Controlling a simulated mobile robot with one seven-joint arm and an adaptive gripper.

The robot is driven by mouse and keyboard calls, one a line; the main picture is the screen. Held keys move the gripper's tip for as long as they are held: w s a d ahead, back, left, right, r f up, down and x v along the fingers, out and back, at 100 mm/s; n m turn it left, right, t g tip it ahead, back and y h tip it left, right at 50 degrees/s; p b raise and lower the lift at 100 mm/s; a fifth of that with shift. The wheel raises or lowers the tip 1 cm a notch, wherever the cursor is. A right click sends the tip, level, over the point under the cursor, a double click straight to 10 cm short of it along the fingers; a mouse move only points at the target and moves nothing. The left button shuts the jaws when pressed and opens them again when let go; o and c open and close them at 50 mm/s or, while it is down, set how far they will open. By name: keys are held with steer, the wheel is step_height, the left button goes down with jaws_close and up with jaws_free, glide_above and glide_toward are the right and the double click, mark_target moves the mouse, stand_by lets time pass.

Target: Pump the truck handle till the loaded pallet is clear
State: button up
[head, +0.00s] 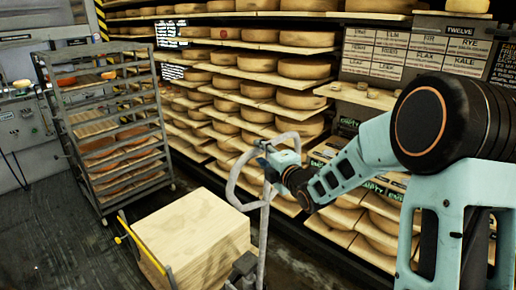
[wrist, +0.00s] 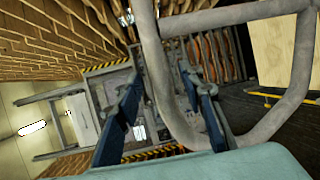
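The truck handle (head: 237,187) is a pale grey tube loop on an upright shaft, right of the loaded pallet. The load is a pale wooden block (head: 187,228) low on the floor; the pallet under it is mostly out of frame. My gripper (head: 267,155) is at the upper right part of the loop. In the wrist view the handle (wrist: 158,75) runs between the two blue fingers of my gripper (wrist: 170,85), which stand apart with a gap visible on both sides of the tube. Whether either finger touches it, I cannot tell.
A grey wheeled rack (head: 115,135) with trays stands at the left. Shelves of cheese wheels (head: 300,98) line the back and run close on the right, behind my arm. A yellow bar (head: 135,243) is beside the block. Dark floor (head: 60,240) is clear at the lower left.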

steer(key=shift+x, duration=1.35)
jaws_close()
